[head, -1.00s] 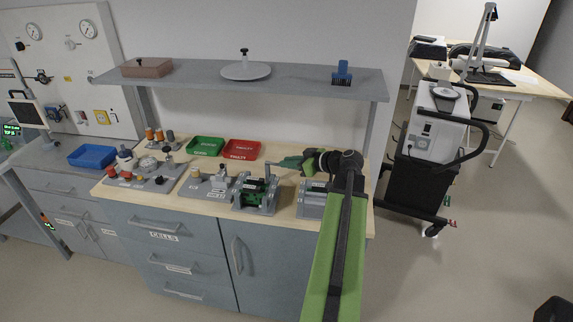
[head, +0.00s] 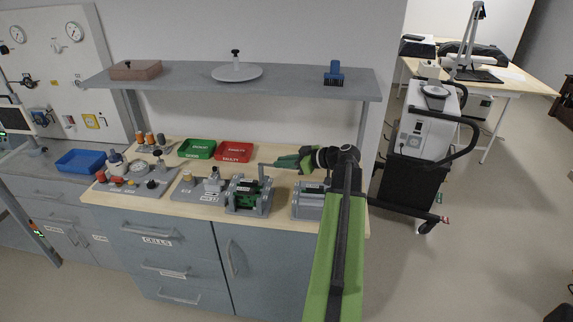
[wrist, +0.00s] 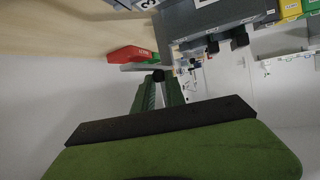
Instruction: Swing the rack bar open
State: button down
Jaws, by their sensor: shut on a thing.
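The grey rack (head: 267,209) with a green board in it stands on the wooden bench top. Its grey rack bar (head: 262,173) stands up at the rack's right side, and its upper end reaches toward my gripper. My gripper (head: 279,162) comes in from the right, level with the bar's top. In the wrist view my green fingers (wrist: 161,86) are closed around the bar's end, where a dark knob (wrist: 158,75) shows between the tips. A light grey strip of the bar (wrist: 138,67) runs left from there. The fingers hide the exact contact.
A second grey rack (head: 307,205) stands just right, under my arm. Green (head: 197,148) and red (head: 233,151) trays lie behind. A grey shelf (head: 200,76) overhangs the bench. A fixture plate (head: 185,192) is left of the rack. A wheeled cart (head: 425,130) stands right.

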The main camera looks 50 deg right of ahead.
jog(key=shift+s+d, duration=0.1)
jog(key=c, duration=1.7)
grip_release()
jog(key=shift+c, duration=0.2)
jog(key=o, duration=0.4)
jog(key=p+v, duration=0.6)
jog(key=v, duration=1.1)
jog(key=shift+s+r+p, duration=0.1)
jog(key=shift+s+p, duration=0.05)
jog(key=shift+p, duration=0.2)
